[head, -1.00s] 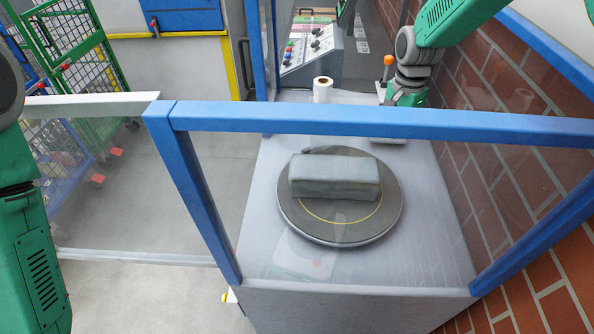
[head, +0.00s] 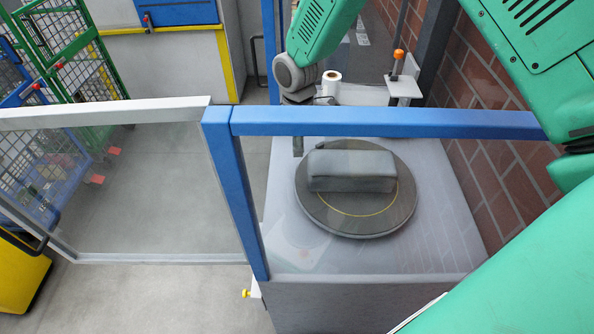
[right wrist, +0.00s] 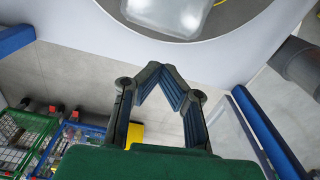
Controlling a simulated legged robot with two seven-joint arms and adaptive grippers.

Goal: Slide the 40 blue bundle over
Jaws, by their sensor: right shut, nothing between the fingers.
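A grey, wrapped-looking bundle (head: 350,170) lies flat on a round dark turntable (head: 352,222) with a yellow ring line. It looks grey rather than clearly blue, and I can read no number on it. My right gripper (head: 298,146) is beside the turntable's left edge, partly hidden behind the blue frame bar. In the right wrist view the fingers (right wrist: 165,70) are shut and empty, and the pale bundle (right wrist: 168,14) lies beyond the fingertips, apart from them. My left gripper is not in view.
A blue-framed clear panel (head: 385,122) stands before the turntable table (head: 440,250). A white roll (head: 331,82) and an orange-topped post (head: 398,55) are behind. A brick wall (head: 485,130) bounds the right.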

